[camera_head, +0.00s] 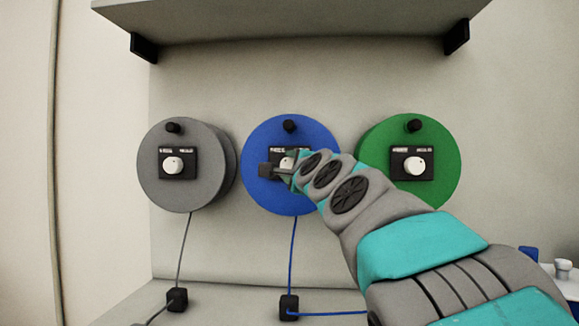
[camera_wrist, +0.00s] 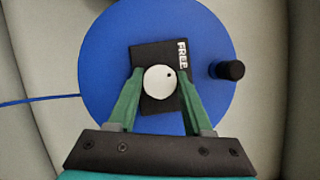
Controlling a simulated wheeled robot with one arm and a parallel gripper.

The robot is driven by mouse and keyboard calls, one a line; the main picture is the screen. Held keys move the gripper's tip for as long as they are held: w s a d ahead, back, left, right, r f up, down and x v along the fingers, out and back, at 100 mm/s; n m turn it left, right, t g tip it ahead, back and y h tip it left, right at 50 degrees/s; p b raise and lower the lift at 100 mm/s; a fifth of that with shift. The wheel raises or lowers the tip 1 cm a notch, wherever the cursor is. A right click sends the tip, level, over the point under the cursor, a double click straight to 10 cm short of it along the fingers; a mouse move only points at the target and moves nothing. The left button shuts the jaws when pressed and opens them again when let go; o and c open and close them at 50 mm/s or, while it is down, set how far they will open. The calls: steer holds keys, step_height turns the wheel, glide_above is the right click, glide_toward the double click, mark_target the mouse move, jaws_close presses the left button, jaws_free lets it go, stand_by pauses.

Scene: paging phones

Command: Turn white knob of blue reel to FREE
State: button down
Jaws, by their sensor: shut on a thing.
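The blue reel (camera_head: 268,133) is the middle one of the reels on the wall and fills much of the wrist view (camera_wrist: 110,50). Its white knob (camera_wrist: 158,82) sits on a black plate (camera_wrist: 150,52). The FREE label (camera_wrist: 182,54) shows on this plate, at the upper right in the wrist view. The knob's small black dot is at its upper right, on the side towards FREE. My gripper (camera_wrist: 159,90) is shut on the knob, with one green finger on each side. A finger covers part of the plate, and any second label is hidden there.
A grey reel (camera_head: 150,150) hangs to the left and a green reel (camera_head: 440,150) to the right, each with its own white knob. A shelf (camera_head: 290,20) is above. Cords run down to black blocks (camera_head: 289,307). A dark crank handle (camera_wrist: 228,70) stands out from the blue reel.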

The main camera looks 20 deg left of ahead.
steer(key=shift+a+n+g, duration=0.1)
steer(key=shift+n+g, duration=0.4)
steer(key=shift+n, duration=0.7)
steer(key=shift+c, duration=1.6)
jaws_free()
steer(key=shift+s, duration=0.1)
steer(key=b+v, duration=0.2)
steer(key=v, duration=0.5)
steer(key=shift+s+d, duration=0.2)
steer(key=shift+s, duration=0.15)
